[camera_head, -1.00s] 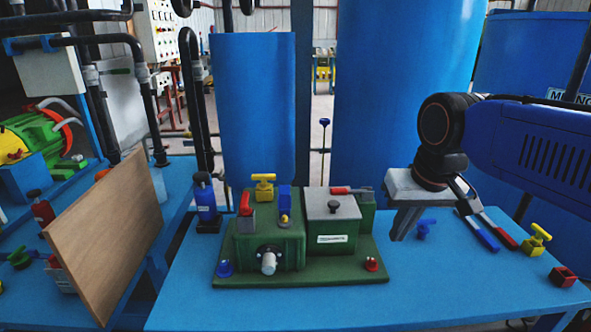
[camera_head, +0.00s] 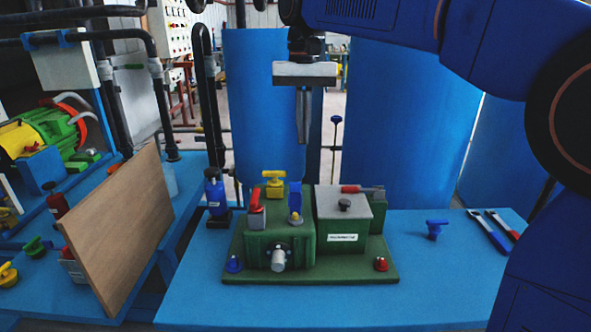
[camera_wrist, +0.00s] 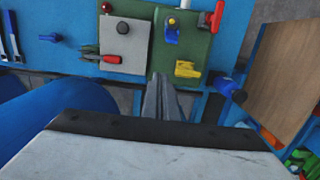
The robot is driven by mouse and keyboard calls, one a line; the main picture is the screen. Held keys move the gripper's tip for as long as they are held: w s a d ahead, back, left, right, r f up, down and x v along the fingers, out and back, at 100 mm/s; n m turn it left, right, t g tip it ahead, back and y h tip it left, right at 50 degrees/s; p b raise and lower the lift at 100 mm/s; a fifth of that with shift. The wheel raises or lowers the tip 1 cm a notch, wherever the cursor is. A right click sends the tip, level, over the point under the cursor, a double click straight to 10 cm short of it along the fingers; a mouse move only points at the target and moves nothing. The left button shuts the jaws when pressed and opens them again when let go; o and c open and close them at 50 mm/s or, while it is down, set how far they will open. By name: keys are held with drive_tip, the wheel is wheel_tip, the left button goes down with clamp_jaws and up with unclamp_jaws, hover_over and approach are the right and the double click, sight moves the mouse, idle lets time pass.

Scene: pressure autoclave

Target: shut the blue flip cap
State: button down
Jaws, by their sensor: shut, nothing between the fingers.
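The blue flip cap (camera_head: 295,198) stands upright, open, on top of the green unit (camera_head: 279,251), with a small yellowish-grey piece at its foot. In the wrist view the cap (camera_wrist: 172,31) shows from above, ahead of the fingertips. My gripper (camera_head: 303,141) points down, shut and empty, above and slightly behind the cap, clear of it. In the wrist view my gripper (camera_wrist: 160,78) shows its fingers together.
A red handle (camera_head: 257,198) stands left of the cap and a yellow valve handle (camera_head: 273,180) behind it. A grey-lidded box (camera_head: 343,205) is close on the right. A blue bottle (camera_head: 214,193) and wooden board (camera_head: 117,230) stand left. The table's right side has free room.

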sight(295, 195)
drive_tip(key=f, duration=0.3)
drive_tip(key=a+f, duration=0.1)
drive_tip(key=f, duration=0.5)
drive_tip(key=shift+s+a, duration=0.2)
drive_tip(key=shift+a, duration=0.15)
drive_tip(key=shift+s+f, duration=0.2)
drive_tip(key=shift+s, duration=0.05)
drive_tip(key=shift+s+a+r, duration=0.1)
drive_tip(key=shift+s+r, duration=0.3)
drive_tip(key=shift+s, duration=0.4)
drive_tip(key=shift+s+r, duration=0.4)
drive_tip(key=shift+s, duration=0.35)
drive_tip(key=shift+s, duration=0.1)
